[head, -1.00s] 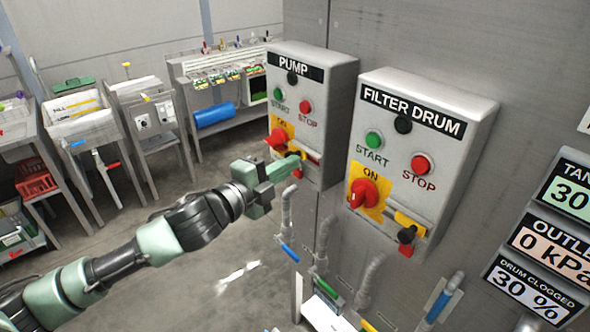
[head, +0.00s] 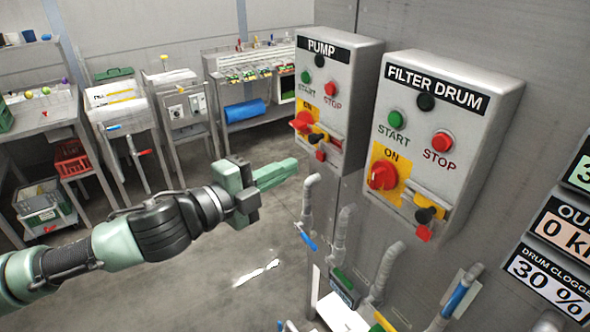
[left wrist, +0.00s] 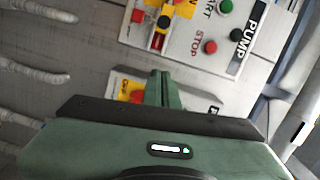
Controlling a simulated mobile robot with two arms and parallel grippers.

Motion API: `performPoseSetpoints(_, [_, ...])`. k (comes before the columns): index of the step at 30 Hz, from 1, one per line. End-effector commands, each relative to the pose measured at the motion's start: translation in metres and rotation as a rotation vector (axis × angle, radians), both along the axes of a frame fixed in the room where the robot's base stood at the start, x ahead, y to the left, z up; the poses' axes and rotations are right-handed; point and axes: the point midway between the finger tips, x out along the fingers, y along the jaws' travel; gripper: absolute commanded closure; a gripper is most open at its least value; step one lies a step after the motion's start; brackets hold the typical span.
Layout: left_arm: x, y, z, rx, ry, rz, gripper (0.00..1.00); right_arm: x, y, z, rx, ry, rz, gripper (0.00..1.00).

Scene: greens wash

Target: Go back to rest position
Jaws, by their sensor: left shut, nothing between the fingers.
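My left gripper (head: 280,172) is shut and empty, in open air in front of the wall, below and to the left of the pump box. It also shows in the left wrist view (left wrist: 159,86), pointing toward the panel. The pump box (head: 355,78) has a green start button, a red stop button and a red rotary switch on a yellow plate. The filter drum box (head: 488,125) to its right has the same controls and a red rotary switch (head: 382,175). My right gripper is not in view.
Pipes with blue-handled valves (head: 307,240) stick out below the boxes. Display panels (head: 548,280) are on the wall at right. Sinks and a workbench (head: 262,124) stand along the back. The grey floor between is mostly clear.

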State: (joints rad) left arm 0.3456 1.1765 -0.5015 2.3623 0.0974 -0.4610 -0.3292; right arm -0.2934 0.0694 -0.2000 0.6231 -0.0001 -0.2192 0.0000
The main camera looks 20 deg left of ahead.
Motion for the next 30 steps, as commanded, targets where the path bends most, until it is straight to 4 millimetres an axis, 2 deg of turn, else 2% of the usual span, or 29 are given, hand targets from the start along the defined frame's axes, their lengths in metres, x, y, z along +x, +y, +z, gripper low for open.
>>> performPoseSetpoints(4, [-0.002, 0.001, 0.0, 0.0, 0.001, 0.0, 1.0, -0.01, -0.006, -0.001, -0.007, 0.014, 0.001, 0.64])
performPoseSetpoints(13, [-0.001, 0.001, 0.0, 0.0, 0.001, 0.0, 1.0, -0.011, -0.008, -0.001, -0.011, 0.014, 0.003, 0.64])
performPoseSetpoints(17, [0.01, 0.009, -0.012, -0.024, 0.023, 0.026, 1.0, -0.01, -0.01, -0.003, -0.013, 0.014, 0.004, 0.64])
performPoseSetpoints(20, [0.036, 0.031, -0.044, -0.083, 0.081, 0.092, 1.0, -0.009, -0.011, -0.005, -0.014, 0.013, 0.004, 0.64])
performPoseSetpoints(23, [0.065, 0.063, -0.099, -0.165, 0.171, 0.191, 1.0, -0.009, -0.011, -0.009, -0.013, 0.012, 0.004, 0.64])
performPoseSetpoints(26, [0.085, 0.096, -0.166, -0.247, 0.274, 0.299, 1.0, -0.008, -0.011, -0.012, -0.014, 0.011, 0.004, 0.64])
performPoseSetpoints(27, [0.089, 0.108, -0.195, -0.277, 0.316, 0.34, 1.0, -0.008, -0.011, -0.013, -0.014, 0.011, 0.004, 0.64])
performPoseSetpoints(29, [0.09, 0.124, -0.238, -0.317, 0.377, 0.401, 1.0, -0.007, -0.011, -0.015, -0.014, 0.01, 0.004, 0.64])
performPoseSetpoints(30, [0.089, 0.134, -0.268, -0.344, 0.419, 0.44, 1.0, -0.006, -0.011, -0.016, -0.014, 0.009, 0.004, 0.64])
